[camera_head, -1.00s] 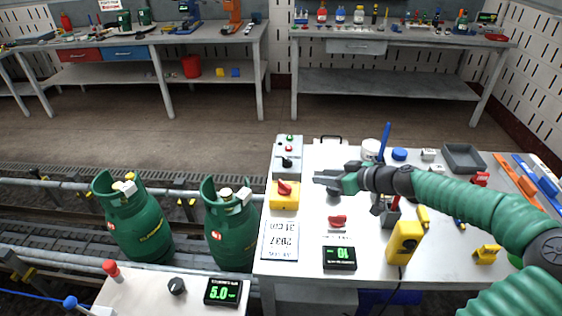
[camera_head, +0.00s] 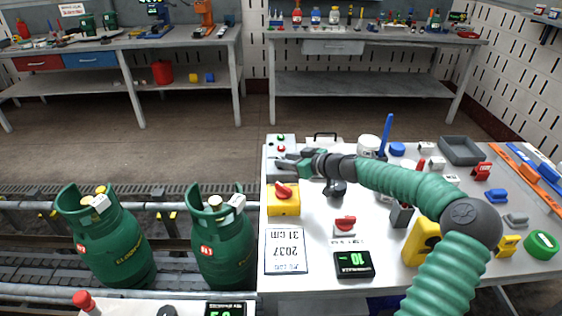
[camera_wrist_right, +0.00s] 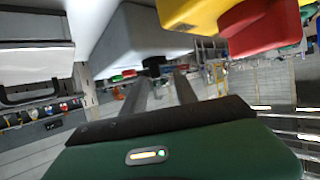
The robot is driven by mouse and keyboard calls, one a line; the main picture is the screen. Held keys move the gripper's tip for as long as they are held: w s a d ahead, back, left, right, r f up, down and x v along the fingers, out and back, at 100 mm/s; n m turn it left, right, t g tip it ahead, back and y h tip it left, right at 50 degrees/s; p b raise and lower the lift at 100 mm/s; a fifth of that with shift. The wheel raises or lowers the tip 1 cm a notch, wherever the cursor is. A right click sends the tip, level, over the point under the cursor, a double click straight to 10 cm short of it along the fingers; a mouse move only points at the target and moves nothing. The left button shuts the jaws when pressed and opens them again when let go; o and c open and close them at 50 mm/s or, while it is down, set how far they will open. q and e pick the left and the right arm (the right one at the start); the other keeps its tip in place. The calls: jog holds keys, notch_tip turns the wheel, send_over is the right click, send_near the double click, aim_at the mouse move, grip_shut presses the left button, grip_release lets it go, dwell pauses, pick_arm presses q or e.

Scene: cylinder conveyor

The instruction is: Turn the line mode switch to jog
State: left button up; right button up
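A grey control box (camera_head: 272,142) stands at the left back of the white table. My right gripper (camera_head: 284,164) is over the front of this box. In the right wrist view the black knob (camera_wrist_right: 152,66) shows just beyond the gap between its two separated fingers (camera_wrist_right: 160,90). The fingers are open and hold nothing; contact with the knob cannot be told. The knob's mode markings are not readable. My left gripper is not in view.
A yellow box (camera_head: 284,207) with a red knob (camera_head: 284,190) sits directly in front of the grey box, close to my gripper. Another red switch (camera_head: 345,222), a display (camera_head: 353,264) and a printed card (camera_head: 286,250) lie nearer. Green gas cylinders (camera_head: 223,248) stand left of the table.

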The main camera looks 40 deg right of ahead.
jog(key=w, duration=0.1)
jog(key=w+f, duration=0.1)
jog(key=shift+w+d+f, duration=0.3)
jog(key=shift+w, duration=0.1)
jog(key=shift+s+a+r, duration=0.1)
jog(key=shift+a+r, duration=0.05)
jog(key=shift+c, duration=0.4)
jog(key=shift+a, duration=0.1)
jog(key=shift+c, duration=1.2)
grip_shut()
